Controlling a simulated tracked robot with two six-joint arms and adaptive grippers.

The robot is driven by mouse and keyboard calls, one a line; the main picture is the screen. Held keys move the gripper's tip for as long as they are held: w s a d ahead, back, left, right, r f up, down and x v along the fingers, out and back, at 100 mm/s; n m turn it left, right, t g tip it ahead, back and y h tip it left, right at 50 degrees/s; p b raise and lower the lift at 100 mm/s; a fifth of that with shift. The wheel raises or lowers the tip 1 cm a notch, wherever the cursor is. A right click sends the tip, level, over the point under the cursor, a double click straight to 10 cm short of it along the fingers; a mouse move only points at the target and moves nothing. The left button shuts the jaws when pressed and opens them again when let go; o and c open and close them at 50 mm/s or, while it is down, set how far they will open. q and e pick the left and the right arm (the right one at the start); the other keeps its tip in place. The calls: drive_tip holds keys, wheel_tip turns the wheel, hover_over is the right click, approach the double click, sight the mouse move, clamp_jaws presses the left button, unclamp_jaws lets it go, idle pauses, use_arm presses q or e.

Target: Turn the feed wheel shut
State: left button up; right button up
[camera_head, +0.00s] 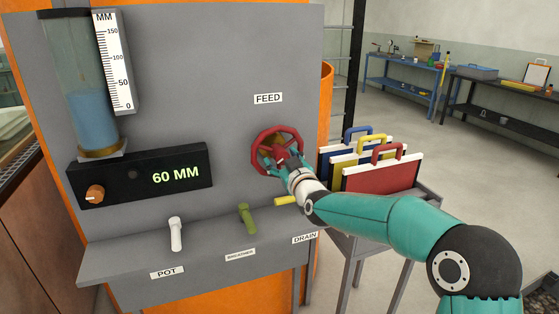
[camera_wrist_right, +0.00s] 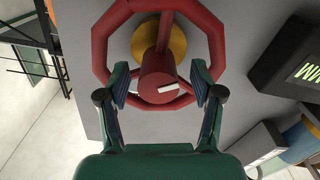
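The red feed wheel (camera_head: 257,145) is on the grey panel under the FEED label. It fills the top of the right wrist view (camera_wrist_right: 101,45), with a red hub (camera_wrist_right: 157,78) bearing a white mark and a yellow disc behind. In the right wrist view my right gripper (camera_wrist_right: 160,90) is open, one finger on each side of the hub. Gaps show between pads and hub. Whether the fingers touch the rim I cannot tell. My left gripper is not in view.
A display box (camera_head: 140,175) reads 60 MM. Above it stands a glass tube (camera_head: 90,75) of blue water.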

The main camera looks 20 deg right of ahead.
drive_tip(key=shift+s+r, duration=0.15)
drive_tip(key=shift+r, duration=0.05)
drive_tip(key=shift+s, duration=0.25)
drive_tip(key=s, duration=1.1)
drive_tip(key=shift+d+f, duration=0.15)
drive_tip(key=shift+d, duration=0.05)
drive_tip(key=shift+s, duration=0.1)
drive_tip(key=s+m+p, duration=0.1)
drive_tip(key=s+m, duration=0.2)
drive_tip(key=s, duration=0.1)
drive_tip(key=w+p, duration=0.3)
drive_tip(key=w, duration=0.5)
drive_tip(key=w+p, duration=0.3)
drive_tip(key=w, duration=0.5)
drive_tip(key=shift+w+a, duration=0.2)
drive_tip(key=shift+w, duration=0.1)
drive_tip(key=shift+s+r, duration=0.15)
drive_tip(key=shift+r, duration=0.15)
clamp_jaws()
